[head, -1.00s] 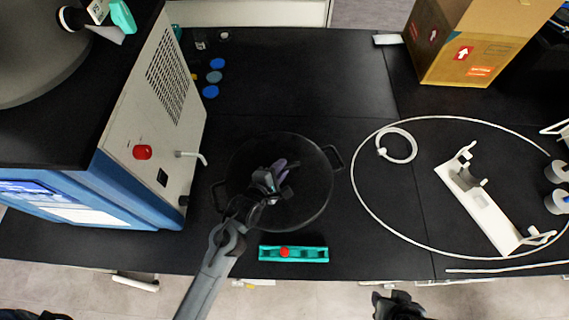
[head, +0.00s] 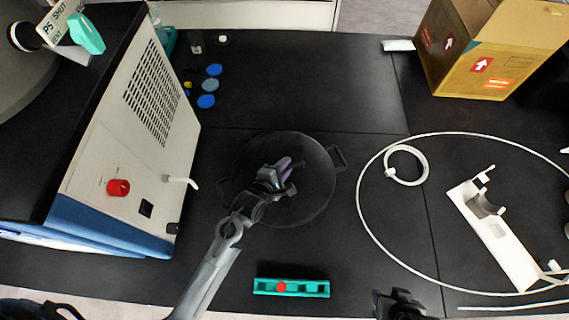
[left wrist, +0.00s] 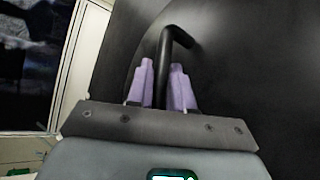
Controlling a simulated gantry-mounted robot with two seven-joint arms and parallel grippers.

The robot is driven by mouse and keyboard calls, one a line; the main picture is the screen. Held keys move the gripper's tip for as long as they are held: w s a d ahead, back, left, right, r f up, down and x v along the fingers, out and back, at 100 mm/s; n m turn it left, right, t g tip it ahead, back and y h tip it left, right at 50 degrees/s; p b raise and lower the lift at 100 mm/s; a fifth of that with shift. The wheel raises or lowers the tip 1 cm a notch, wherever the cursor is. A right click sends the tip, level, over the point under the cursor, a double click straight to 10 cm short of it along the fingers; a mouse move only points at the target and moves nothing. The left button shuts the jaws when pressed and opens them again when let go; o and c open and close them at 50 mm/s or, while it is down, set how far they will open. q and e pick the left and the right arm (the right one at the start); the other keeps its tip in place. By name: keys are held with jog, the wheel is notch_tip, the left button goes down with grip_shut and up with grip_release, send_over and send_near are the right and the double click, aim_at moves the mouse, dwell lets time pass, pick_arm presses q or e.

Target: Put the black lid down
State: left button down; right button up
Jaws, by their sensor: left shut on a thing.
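The black lid (head: 315,195) is a dark round disc with a small loop on each side, over the black bench in the middle of the head view. My left gripper (head: 284,170) is shut on its central handle. In the left wrist view the purple fingertips (left wrist: 162,85) stand on both sides of the bent black handle (left wrist: 167,60), with the lid's dark face (left wrist: 240,60) behind. I cannot tell whether the lid touches the bench. My right gripper (head: 400,303) shows only partly at the bottom edge, and its jaws are unclear.
A teal rack (head: 310,288) with a red knob lies in front of the lid. The freeze dryer (head: 125,150) stands left, with blue caps (head: 208,101) behind. White tubing (head: 360,200) and a white bracket (head: 490,235) lie right. A cardboard box (head: 480,60) is at the back right.

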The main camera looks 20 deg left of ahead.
pick_arm(q)
jog(key=shift+w+f, duration=0.15)
jog(key=shift+f, duration=1.65)
jog(key=shift+b, duration=0.3)
jog(key=c, duration=1.4)
grip_release()
jog(key=shift+f, duration=0.35)
jog(key=shift+c, duration=0.2)
jog(key=o, duration=0.4)
jog(key=shift+o, duration=0.2)
jog(key=shift+r, duration=0.15)
